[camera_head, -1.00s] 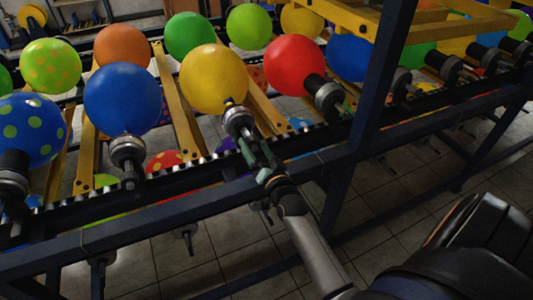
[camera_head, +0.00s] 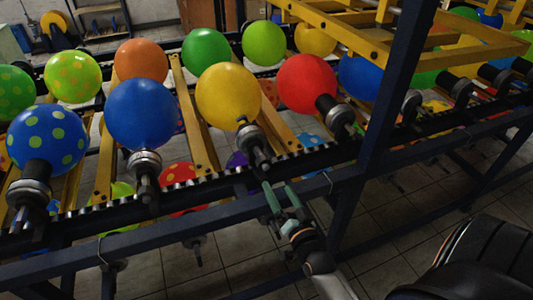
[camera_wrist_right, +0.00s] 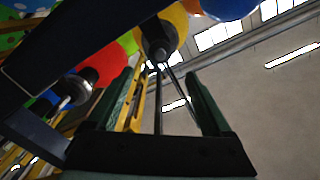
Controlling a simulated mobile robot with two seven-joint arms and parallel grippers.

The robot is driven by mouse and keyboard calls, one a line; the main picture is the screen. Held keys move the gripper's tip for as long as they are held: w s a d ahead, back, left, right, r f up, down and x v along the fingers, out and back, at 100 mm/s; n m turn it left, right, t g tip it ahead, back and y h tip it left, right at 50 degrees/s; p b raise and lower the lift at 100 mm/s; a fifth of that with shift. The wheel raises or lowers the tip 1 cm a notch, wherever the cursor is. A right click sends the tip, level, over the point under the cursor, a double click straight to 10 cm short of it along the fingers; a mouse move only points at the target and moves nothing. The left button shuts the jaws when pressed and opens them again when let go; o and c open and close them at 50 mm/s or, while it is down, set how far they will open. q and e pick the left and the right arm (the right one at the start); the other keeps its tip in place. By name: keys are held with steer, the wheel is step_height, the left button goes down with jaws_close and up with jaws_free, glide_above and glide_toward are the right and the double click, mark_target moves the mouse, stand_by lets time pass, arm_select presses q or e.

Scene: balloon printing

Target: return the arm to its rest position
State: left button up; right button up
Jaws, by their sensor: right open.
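My right gripper (camera_head: 283,197) is open and empty in the head view. Its green fingers point up toward the conveyor rail, in front of and below the holder of the yellow balloon (camera_head: 228,95). A gap shows between the fingertips and that black holder (camera_head: 254,147). In the right wrist view the two green fingers of the gripper (camera_wrist_right: 165,95) stand apart with nothing held between them. The yellow balloon (camera_wrist_right: 170,28) and its holder show beyond them. My left gripper is not in view.
A dark blue rail (camera_head: 180,232) runs across in front of the balloons, and a blue post (camera_head: 388,100) rises right of the gripper. A red balloon (camera_head: 307,83) and a blue balloon (camera_head: 140,113) flank the yellow one. Tiled floor (camera_head: 380,225) lies open below.

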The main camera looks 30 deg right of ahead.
steer(key=s+a+f+n+g+y, duration=0.6)
steer(key=s+a+f+n+g, duration=0.2)
steer(key=s+a+f+n, duration=0.3)
steer(key=s+a+f, duration=0.3)
steer(key=s+f, duration=0.1)
steer(key=shift+a+f+y, duration=0.25)
steer(key=shift+a+y, duration=0.1)
steer(key=shift+y, duration=0.05)
